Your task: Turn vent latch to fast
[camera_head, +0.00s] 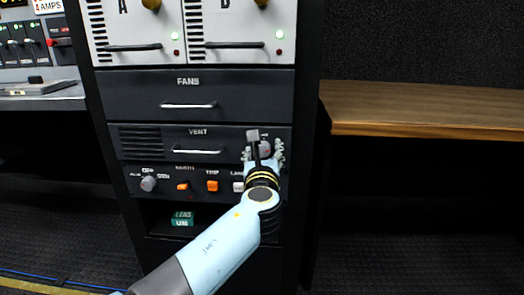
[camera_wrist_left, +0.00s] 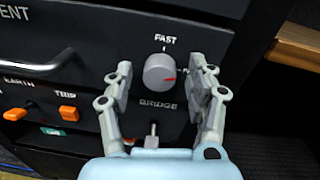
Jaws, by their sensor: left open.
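The vent latch is a round grey knob (camera_wrist_left: 159,73) at the right end of the black VENT panel (camera_head: 225,138). In the left wrist view its red mark points right and slightly up, toward a label partly hidden by a finger. The word FAST stands above the knob and BRIDGE below it. My left gripper (camera_wrist_left: 166,76) is open, with one finger on each side of the knob and visible gaps between. In the head view the gripper (camera_head: 264,152) and wrist parts cover most of the knob. My right gripper is not in view.
The VENT panel has a bar handle (camera_head: 197,151). Below are a grey dial (camera_head: 148,183) and orange switches (camera_head: 212,186). The FANS drawer (camera_head: 190,97) is above. A green box (camera_head: 182,218) sits in the lower shelf. A wooden counter (camera_head: 430,109) stands right.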

